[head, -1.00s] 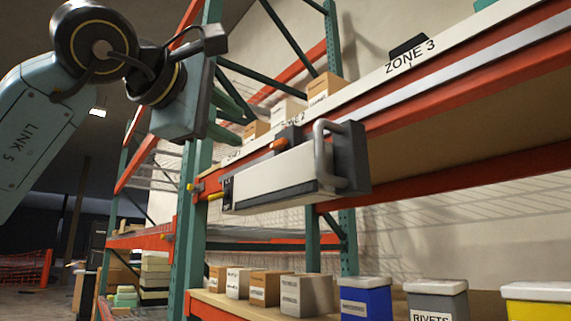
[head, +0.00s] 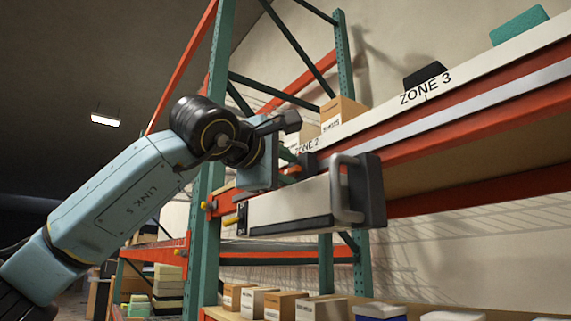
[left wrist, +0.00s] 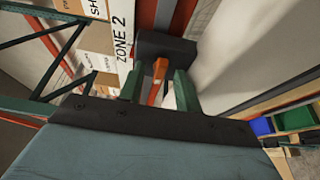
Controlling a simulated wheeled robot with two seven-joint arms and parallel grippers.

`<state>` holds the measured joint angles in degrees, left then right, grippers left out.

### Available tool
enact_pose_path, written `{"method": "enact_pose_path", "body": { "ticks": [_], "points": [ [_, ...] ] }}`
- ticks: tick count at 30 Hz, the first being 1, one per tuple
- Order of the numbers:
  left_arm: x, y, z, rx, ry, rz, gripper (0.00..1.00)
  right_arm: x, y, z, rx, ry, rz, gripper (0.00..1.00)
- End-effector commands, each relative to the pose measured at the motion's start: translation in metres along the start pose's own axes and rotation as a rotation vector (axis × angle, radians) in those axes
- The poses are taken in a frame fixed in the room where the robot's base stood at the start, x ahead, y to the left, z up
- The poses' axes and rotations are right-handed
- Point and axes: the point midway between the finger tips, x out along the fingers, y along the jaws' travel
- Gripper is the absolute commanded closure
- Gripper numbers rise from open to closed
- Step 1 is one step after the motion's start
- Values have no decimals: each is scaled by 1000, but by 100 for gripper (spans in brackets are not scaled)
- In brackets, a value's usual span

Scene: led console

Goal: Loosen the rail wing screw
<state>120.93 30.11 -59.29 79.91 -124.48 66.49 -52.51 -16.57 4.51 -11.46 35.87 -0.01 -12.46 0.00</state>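The orange rail wing screw (left wrist: 159,72) stands against a dark clamp block (left wrist: 165,45) in the left wrist view. The two green fingers of my left gripper (left wrist: 158,82) lie on either side of it, with visible gaps, so the gripper is open. In the head view my left gripper (head: 289,157) is at the top left of the white console (head: 290,207), which hangs along the orange rail. There the screw is mostly hidden by the gripper. The console has a grey handle (head: 343,188) at its right end. My right gripper is not in view.
A green rack post (head: 209,235) stands just left of the console. Cardboard boxes (head: 342,110) sit on the shelf behind the label strip marked ZONE 2 and ZONE 3 (head: 425,91). Boxes and bins (head: 280,304) line the lower shelf. Open air lies below the console.

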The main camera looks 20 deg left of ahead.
Motion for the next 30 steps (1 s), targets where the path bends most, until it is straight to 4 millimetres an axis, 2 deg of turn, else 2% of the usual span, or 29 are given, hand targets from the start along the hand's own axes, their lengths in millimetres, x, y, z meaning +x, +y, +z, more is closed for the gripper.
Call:
{"method": "enact_pose_path", "body": {
  "ticks": [7, 15, 23, 30],
  "points": [
    [1, 0, 0, 0, 0, 0, 66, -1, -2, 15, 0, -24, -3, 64],
    [0, 0, 0, 0, 0, -1, 100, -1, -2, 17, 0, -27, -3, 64],
    [1, 0, 0, -10, 0, -6, 100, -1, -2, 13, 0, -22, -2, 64],
    [1, 1, 0, -87, 0, -39, 100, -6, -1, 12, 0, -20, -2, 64]
  ]
}}
